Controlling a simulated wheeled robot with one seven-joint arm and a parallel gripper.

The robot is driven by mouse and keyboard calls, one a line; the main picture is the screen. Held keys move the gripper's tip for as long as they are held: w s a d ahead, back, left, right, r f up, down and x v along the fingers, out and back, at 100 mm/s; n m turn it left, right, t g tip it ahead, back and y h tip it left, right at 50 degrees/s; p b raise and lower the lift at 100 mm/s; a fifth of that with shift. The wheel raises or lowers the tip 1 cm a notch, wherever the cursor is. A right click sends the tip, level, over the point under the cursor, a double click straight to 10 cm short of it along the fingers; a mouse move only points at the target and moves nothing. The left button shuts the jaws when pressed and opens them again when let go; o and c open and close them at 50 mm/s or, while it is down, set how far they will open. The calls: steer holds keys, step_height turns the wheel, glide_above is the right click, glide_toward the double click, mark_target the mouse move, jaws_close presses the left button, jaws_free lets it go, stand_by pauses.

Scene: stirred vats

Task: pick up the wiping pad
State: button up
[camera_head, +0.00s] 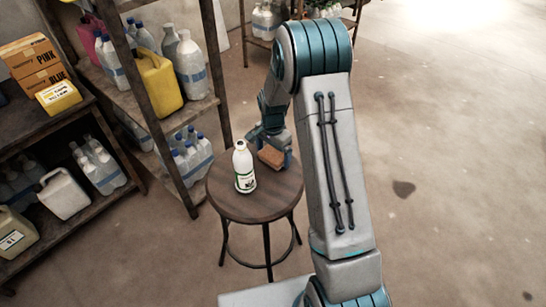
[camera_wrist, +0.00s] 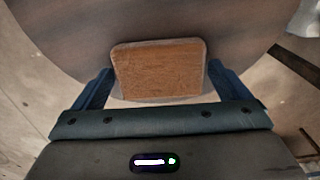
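The wiping pad is an orange-brown block (camera_wrist: 159,70) with a thin greyish edge. In the wrist view it lies between the two fingers of my gripper (camera_wrist: 160,72), one finger close along each short side. I cannot tell whether the fingers press on it. In the head view the pad (camera_head: 270,157) shows at the far right part of the round wooden stool top (camera_head: 257,204), with my gripper (camera_head: 273,145) just above and around it. Whether the pad rests on the stool or is slightly raised is unclear.
A white bottle with a green label (camera_head: 244,167) stands on the stool, left of the pad and close to my gripper. Shelves (camera_head: 140,100) with jugs and bottles stand to the left. The floor (camera_head: 450,150) to the right is clear apart from a dark stain.

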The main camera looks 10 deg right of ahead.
mark_target(273, 154)
steer(key=c, duration=0.6)
steer(key=shift+o, duration=0.2)
steer(key=shift+r, duration=0.55)
step_height(273, 154, up, 3)
steer(key=shift+f, duration=0.1)
steer(key=s+d+r, duration=0.5)
steer(key=d+r, duration=0.2)
steer(key=d, duration=0.3)
steer(key=shift+d, duration=0.3)
steer(key=shift+o, duration=0.4)
steer(key=shift+a, duration=0.1)
